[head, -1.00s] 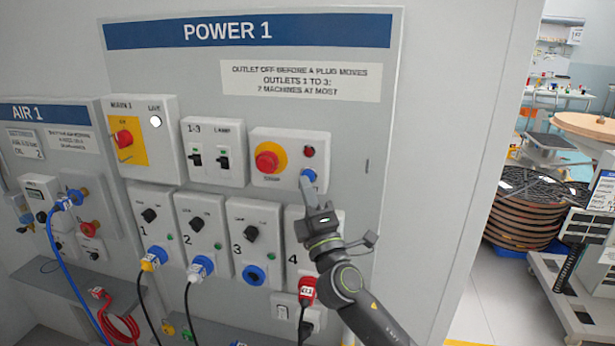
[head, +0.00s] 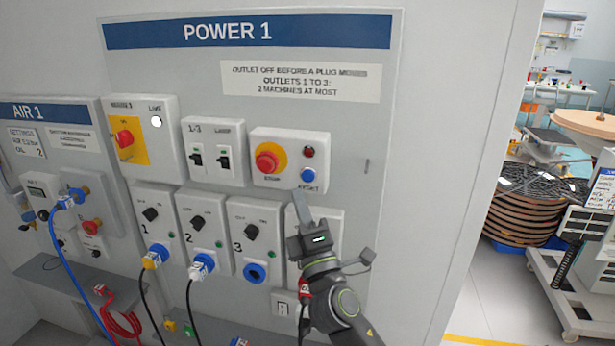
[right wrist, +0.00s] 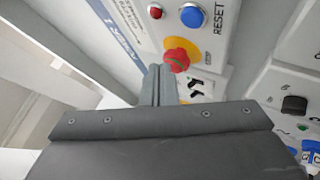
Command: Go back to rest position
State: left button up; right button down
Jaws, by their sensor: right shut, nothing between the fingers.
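My right gripper (head: 301,203) is in front of the power panel (head: 375,130), just below the blue RESET button (head: 308,174). Its fingers are shut and empty, and they appear apart from the button. In the right wrist view the shut fingers (right wrist: 158,85) point toward the panel, with the RESET button (right wrist: 192,16) above and to the right of them. The red STOP button (right wrist: 177,60) on its yellow disc shows beside the fingertips. My right arm hides most of outlet 4 (head: 328,225). My left gripper is not in view.
Outlets 1 and 2 hold plugs with black cables; outlet 3's blue socket (head: 255,272) is empty. The air panel (head: 60,150) with a blue hose is at the left. A red coiled hose (head: 120,322) lies on the shelf. Open floor and a wheeled cart (head: 575,300) are at the right.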

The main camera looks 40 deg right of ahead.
jog(key=shift+f, duration=0.1)
dwell(0.5)
jog(key=s+d+f+m+g+h, duration=0.1)
jog(key=s+d+f+m+g, duration=0.1)
jog(key=s+f+m+g, duration=0.3)
jog(key=s+d+f+m+g, duration=0.1)
jog(key=d+f+m+g, duration=0.1)
jog(key=f, duration=0.5)
jog(key=s+d+f+m+g+h, duration=0.1)
jog(key=s+f+m+g, duration=0.2)
jog(key=f, duration=0.4)
jog(key=s+a+f+m+g+y, duration=0.3)
jog(key=s+f+m+g, duration=0.15)
jog(key=s+f, duration=0.45)
jog(key=s+a+f+m+g+y, duration=0.35)
jog(key=s+f+g, duration=0.25)
jog(key=s, duration=0.5)
notch_tip(320, 180, down, 26)
jog(key=d+n+b, duration=0.1)
jog(key=s+f+g+b, duration=0.1)
jog(key=s+f+g, duration=0.1)
jog(key=s+f, duration=1.2)
notch_tip(320, 180, down, 3)
jog(key=shift+a+r+y+b, duration=0.1)
jog(key=shift+a+y+b, duration=0.2)
jog(key=shift+a+y, duration=0.15)
